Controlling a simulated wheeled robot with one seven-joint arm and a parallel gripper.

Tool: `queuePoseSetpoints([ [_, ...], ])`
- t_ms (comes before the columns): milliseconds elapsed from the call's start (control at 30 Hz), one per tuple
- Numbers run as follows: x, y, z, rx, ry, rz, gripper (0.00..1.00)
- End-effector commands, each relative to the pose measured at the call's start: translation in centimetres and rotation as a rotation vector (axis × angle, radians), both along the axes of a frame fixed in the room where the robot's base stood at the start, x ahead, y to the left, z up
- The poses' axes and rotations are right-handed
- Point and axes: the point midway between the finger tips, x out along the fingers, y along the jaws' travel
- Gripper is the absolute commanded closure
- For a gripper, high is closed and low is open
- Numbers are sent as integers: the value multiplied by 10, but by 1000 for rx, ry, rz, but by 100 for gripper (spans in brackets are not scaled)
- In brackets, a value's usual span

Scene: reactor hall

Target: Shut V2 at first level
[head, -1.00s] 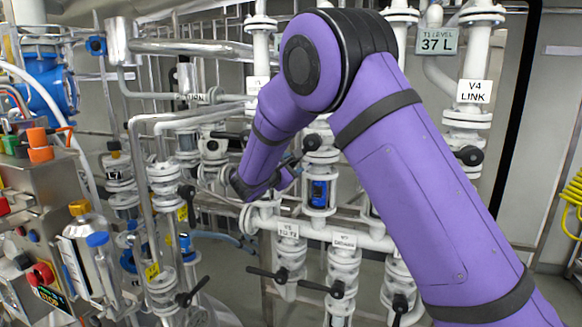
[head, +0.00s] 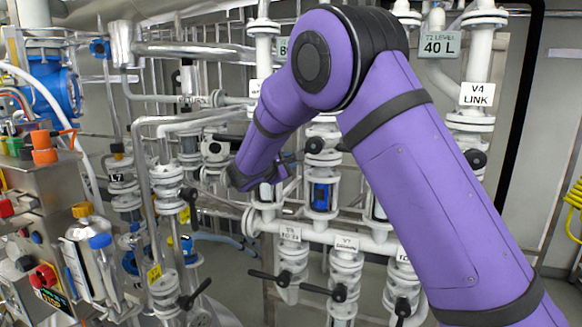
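My purple arm spans the middle of the head view and covers part of the pipework. My gripper (head: 268,181) is dark and small at its end, in front of the white valve pipes; its fingers are too unclear to tell open from shut. I can read no V2 label; a white tag beside my arm is mostly hidden. A black valve handle (head: 314,145) on a white pipe shows just right of the gripper, above a blue sight glass (head: 320,196). The level display (head: 440,44) reads 40 L; its heading looks like T2 LEVEL.
The V4 LINK label (head: 476,93) hangs on a white pipe at right, above a black knob (head: 475,158). Lower valves with black handles (head: 339,292) stand below the horizontal pipe. A control panel (head: 42,215) with buttons stands at left. Pipes crowd the area around my gripper.

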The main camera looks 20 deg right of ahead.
Motion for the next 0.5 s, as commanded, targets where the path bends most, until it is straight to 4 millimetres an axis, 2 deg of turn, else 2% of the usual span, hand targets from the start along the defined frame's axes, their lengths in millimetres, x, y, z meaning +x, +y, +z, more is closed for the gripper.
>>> queuePoseSetpoints([
  [200,0,0,1,-2,-1,0,100],
  [233,0,0,1,-2,-1,0,69],
  [300,0,0,1,-3,0,0,53],
  [333,0,0,1,-3,0,0,50],
  [500,0,0,0,-3,1,0,50],
])
